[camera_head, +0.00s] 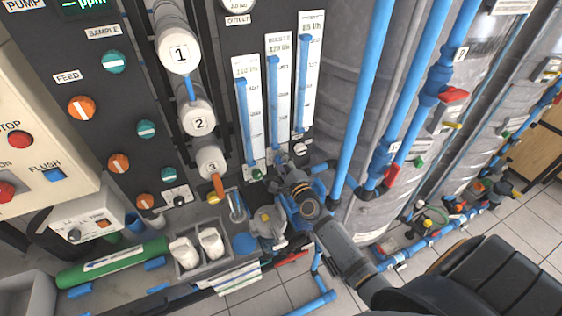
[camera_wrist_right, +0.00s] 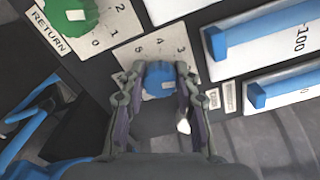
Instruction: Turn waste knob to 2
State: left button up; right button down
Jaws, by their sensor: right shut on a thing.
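The blue knob (camera_wrist_right: 158,76) sits on a numbered dial plate (camera_wrist_right: 138,50) in the right wrist view. A small white mark shows on the knob, but I cannot tell which number it points to. My right gripper (camera_wrist_right: 160,88) is shut on the knob, one finger on each side. In the head view my right gripper (camera_head: 284,170) reaches the panel below the flow meters and hides the knob. The lower part of the dial is covered by the fingers. My left gripper is not in view.
A green return knob (camera_wrist_right: 66,16) is left of the blue one; it also shows in the head view (camera_head: 257,174). Flow meters (camera_head: 277,90) stand just above. Blue pipes (camera_head: 358,100) and grey tanks (camera_head: 335,65) are close on the right.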

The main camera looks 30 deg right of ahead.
jog(key=shift+m, duration=0.8)
jog(key=shift+f, duration=0.1)
jog(key=c, duration=1)
grip_release()
jog(key=s, duration=1.2)
jog(key=shift+a, duration=0.35)
